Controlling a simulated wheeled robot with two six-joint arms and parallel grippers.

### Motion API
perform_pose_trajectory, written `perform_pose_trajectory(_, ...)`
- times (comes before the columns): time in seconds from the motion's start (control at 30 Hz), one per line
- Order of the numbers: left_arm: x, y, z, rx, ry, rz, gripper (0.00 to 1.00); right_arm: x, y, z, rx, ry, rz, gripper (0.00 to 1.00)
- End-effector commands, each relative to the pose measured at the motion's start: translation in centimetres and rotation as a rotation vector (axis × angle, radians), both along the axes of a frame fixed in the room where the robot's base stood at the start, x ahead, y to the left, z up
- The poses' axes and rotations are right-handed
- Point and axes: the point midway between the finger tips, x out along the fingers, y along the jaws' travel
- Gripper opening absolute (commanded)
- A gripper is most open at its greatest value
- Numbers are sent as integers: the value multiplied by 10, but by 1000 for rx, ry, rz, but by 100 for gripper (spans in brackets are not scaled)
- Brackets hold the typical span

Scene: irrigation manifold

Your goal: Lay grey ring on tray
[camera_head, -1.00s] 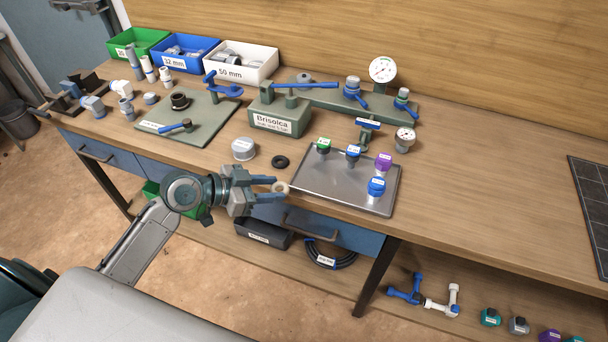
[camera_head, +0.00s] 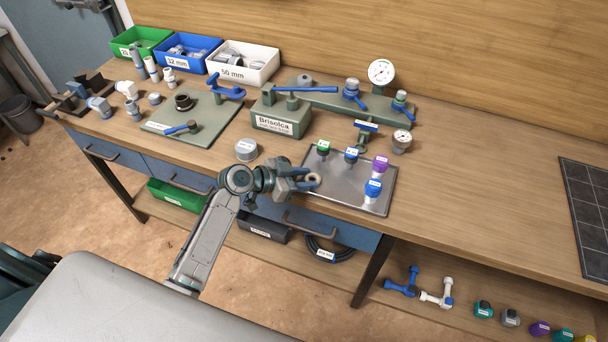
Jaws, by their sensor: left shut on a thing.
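My left gripper (camera_head: 308,181) is shut on a small pale grey ring (camera_head: 313,180), which sits at its fingertips. The gripper and ring show over the left front part of the metal tray (camera_head: 343,183). I cannot tell whether the ring touches the tray or is a little above it. My right gripper is not in view.
The tray's front middle is bare. The bench to the right is clear up to a dark grid mat (camera_head: 590,215).

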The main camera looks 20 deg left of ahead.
Motion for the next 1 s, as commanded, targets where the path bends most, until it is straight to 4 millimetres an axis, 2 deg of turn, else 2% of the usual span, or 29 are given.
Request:
perform_pose_trajectory(0.3, 0, 0, -4, 0, 0, 0, 16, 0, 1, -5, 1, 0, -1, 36)
perform_pose_trajectory(0.33, 0, 0, -3, 0, 0, 0, 41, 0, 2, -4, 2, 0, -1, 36)
perform_pose_trajectory(0.37, 0, 0, -3, 0, 0, 0, 46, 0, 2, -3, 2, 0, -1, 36)
perform_pose_trajectory(0.73, 0, 0, 2, 0, 0, 0, 46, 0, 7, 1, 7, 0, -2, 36)
perform_pose_trajectory(0.83, -7, 8, 1, 3, -1, 1, 46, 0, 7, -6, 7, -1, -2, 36)
perform_pose_trajectory(1.0, -25, 28, 13, 7, -2, 1, 46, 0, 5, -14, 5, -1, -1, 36)
